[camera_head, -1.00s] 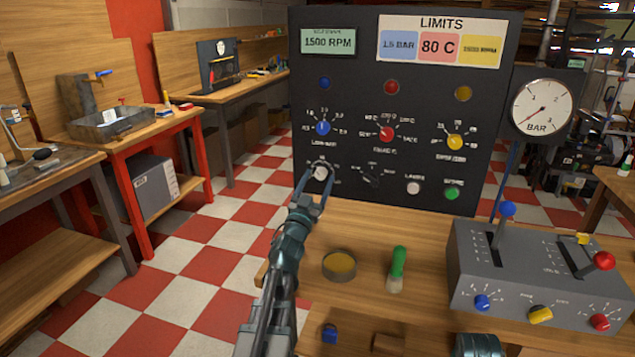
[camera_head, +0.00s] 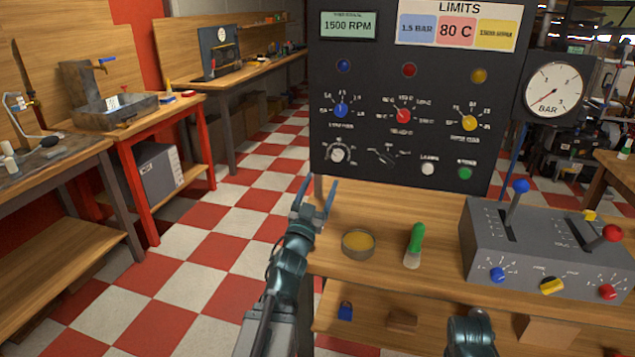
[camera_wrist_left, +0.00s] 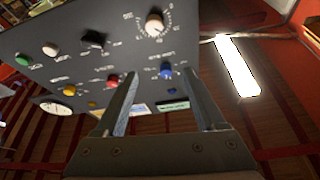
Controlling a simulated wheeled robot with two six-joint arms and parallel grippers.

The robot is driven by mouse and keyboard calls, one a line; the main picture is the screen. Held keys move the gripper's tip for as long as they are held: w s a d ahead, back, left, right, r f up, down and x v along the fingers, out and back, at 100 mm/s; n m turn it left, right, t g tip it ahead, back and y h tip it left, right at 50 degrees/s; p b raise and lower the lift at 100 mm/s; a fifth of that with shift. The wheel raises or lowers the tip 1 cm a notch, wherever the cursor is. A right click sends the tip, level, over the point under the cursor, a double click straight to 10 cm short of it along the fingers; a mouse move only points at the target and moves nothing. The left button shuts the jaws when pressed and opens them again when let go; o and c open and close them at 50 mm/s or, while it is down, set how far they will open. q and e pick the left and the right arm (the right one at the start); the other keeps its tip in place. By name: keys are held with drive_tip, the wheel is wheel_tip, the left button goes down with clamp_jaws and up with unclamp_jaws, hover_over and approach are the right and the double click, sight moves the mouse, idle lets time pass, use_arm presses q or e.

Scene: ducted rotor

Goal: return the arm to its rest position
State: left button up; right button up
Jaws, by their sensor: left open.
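My left gripper (camera_head: 315,198) is open and empty in the head view, pointing up just left of the wooden workbench (camera_head: 375,205) and below the control panel's lower left corner. The dark control panel (camera_head: 385,120) stands at the back of the bench. Its white knob (camera_head: 337,154) is above the gripper and apart from it. In the left wrist view the two fingers (camera_wrist_left: 160,105) are spread with nothing between them, and the white knob (camera_wrist_left: 154,24) shows beyond them. Part of my right arm shows at the bottom of the head view, but its gripper cannot be seen.
A blue padlock (camera_head: 345,311) is on the lower shelf. Checkered floor is free at left.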

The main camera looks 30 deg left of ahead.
use_arm(q)
drive_tip(key=shift+s, duration=0.15)
idle(0.4)
drive_tip(key=d+f+g+p, duration=0.2)
drive_tip(key=d+g+p, duration=0.1)
drive_tip(key=d+p, duration=0.1)
drive_tip(key=w+d+f+g+p, duration=0.1)
drive_tip(key=d+f+g+p, duration=0.2)
drive_tip(key=d+g+p, duration=0.1)
drive_tip(key=d+f+g+h+p, duration=0.1)
drive_tip(key=d+f+g+p, duration=0.1)
drive_tip(key=d+g+p, duration=0.1)
drive_tip(key=shift+w+d+f+n+p, duration=0.15)
drive_tip(key=shift+d+p, duration=0.15)
drive_tip(key=shift+d, duration=0.4)
drive_tip(key=shift+w+d+f+n+p, duration=0.15)
drive_tip(key=shift+d+p, duration=0.1)
drive_tip(key=shift+d, duration=0.4)
drive_tip(key=s+d+m+g+p, duration=0.2)
drive_tip(key=s+d+g+p, duration=0.2)
drive_tip(key=s+d+g, duration=0.2)
drive_tip(key=s+d+f+m+g+h+p, duration=0.1)
drive_tip(key=s+d+g+p, duration=0.4)
drive_tip(key=s+d, duration=0.5)
drive_tip(key=s+m+g, duration=0.1)
drive_tip(key=s, duration=0.4)
drive_tip(key=shift+s+d+p, duration=0.15)
drive_tip(key=shift+s+p, duration=0.05)
drive_tip(key=shift+p, duration=0.1)
